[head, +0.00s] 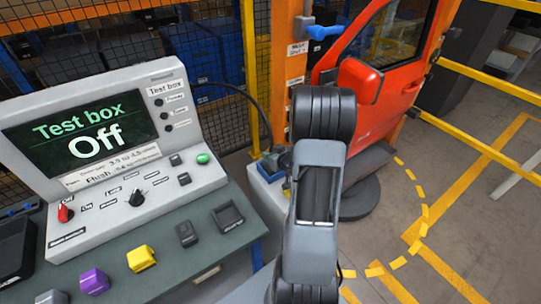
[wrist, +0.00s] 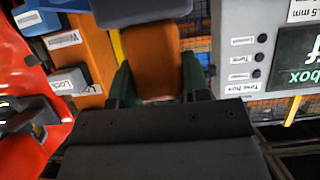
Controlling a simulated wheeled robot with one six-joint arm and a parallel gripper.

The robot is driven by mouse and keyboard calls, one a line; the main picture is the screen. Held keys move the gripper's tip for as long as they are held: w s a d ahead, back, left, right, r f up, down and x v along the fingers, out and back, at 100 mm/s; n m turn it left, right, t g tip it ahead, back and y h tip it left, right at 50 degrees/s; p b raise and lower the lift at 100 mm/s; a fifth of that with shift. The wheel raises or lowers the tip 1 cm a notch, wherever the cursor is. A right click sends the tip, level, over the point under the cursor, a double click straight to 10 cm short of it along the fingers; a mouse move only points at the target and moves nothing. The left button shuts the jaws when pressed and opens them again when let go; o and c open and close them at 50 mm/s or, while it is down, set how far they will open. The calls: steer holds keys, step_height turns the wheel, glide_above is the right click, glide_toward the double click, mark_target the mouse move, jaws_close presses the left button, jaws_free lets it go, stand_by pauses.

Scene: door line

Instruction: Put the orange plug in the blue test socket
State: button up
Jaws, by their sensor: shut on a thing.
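In the wrist view, my gripper (wrist: 152,90) has its two dark green fingers on either side of an orange-brown block, the orange plug (wrist: 150,60), and is shut on it. A dark grey block (wrist: 140,10) lies just beyond the plug at the top edge. I cannot tell whether the two touch. In the head view, my arm hides the gripper and the plug. A small blue piece (head: 268,166), perhaps the blue test socket, shows just left of my arm on a pale stand. My arm covers part of that area.
The test box (head: 120,150) stands on a grey-green bench at left; its screen reads "Off". Yellow (head: 140,258), purple (head: 94,281) and dark pieces lie in front. A red car door (head: 385,90) stands beyond my arm, near an orange post (head: 290,45). Floor at right is open.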

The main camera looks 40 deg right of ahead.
steer(key=shift+f, duration=0.1)
steer(key=shift+f+b, duration=0.15)
steer(key=shift+b, duration=0.15)
steer(key=o, duration=1.1)
